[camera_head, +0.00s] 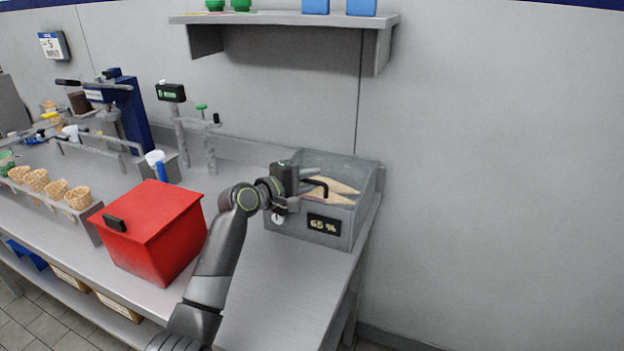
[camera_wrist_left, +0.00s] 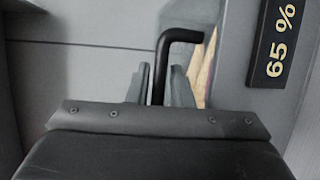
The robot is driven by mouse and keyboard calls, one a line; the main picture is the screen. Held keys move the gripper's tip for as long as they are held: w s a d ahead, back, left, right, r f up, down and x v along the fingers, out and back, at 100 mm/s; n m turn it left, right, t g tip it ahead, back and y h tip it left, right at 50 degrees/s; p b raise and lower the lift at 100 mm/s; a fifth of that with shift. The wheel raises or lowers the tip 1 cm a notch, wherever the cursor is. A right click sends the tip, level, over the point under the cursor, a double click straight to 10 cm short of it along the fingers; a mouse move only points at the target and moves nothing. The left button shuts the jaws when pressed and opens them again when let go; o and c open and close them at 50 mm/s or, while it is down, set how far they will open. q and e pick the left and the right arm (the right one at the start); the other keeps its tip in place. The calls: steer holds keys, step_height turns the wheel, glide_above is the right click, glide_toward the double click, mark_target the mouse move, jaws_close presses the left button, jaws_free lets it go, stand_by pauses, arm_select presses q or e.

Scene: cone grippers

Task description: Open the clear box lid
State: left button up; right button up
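The clear box (camera_head: 291,225) stands at the right end of the counter, with grey walls and a black "65 %" label on its front. Pale tan contents show inside it. Its lid is hard to make out and looks down. A black bent lid handle (camera_head: 326,187) stands at the top of the box; it also shows in the wrist view (camera_wrist_left: 181,35). My left gripper (camera_head: 312,181) is at the handle, with a narrow finger on each side close against it. It looks shut on the handle in the wrist view (camera_wrist_left: 160,82). My right gripper is in neither view.
A red lidded box (camera_head: 160,225) stands left of my left arm. Waffle cones (camera_head: 58,190) in a holder, taps (camera_head: 209,140) and a blue machine (camera_head: 127,110) are further left. A shelf (camera_head: 285,18) hangs above. The counter in front of the clear box is bare.

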arm_select(q)
steer(key=shift+w+d+f, duration=0.1)
steer(key=shift+w+d, duration=0.15)
steer(key=shift+w, duration=0.05)
jaws_close()
